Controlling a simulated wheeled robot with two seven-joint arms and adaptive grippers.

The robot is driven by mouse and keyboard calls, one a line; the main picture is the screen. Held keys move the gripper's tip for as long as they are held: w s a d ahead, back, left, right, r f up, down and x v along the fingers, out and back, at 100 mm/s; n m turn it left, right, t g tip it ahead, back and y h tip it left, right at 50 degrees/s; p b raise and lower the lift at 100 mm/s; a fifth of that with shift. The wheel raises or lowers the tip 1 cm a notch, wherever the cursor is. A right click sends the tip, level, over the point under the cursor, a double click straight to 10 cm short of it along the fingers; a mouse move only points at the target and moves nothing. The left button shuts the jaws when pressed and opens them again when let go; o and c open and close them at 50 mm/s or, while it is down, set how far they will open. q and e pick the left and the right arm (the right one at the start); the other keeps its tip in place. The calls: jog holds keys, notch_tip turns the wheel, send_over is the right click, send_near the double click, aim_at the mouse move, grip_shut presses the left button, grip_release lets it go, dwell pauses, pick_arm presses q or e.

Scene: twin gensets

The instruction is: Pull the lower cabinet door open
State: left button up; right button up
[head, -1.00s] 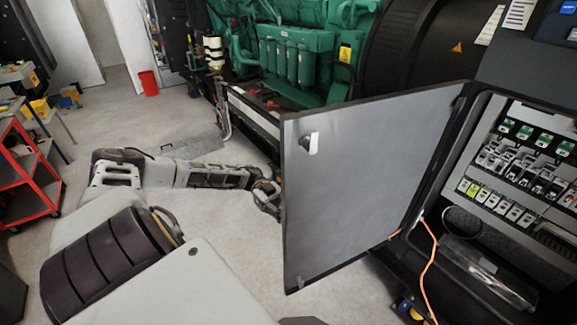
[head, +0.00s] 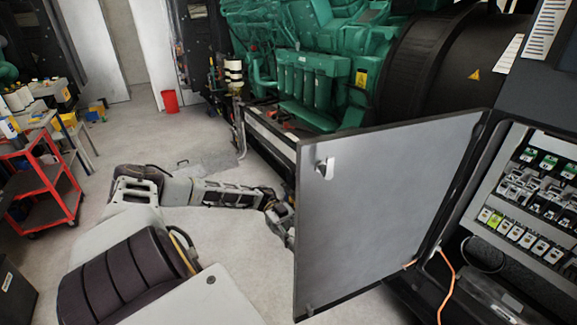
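The lower cabinet door (head: 385,215) is a flat grey panel and stands wide open, swung out to the left from its hinge side at the cabinet. A small white latch (head: 325,168) sits near its upper left corner. The open cabinet (head: 525,205) shows rows of breakers and an orange cable inside. My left gripper (head: 286,222) is at the door's free left edge, partly hidden behind the panel. I cannot tell if its fingers touch the door or are closed. My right gripper is out of view.
A green engine (head: 310,75) with a black generator housing stands behind the door. A red cart (head: 45,190) stands at the left, and a red bin (head: 169,101) at the back. The floor between cart and engine is mostly clear.

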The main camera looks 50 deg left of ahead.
pick_arm(q)
jog(key=w+a, duration=0.1)
jog(key=a, duration=1)
jog(key=shift+w+a, duration=0.25)
jog(key=shift+w, duration=0.05)
dwell(0.4)
dwell(0.4)
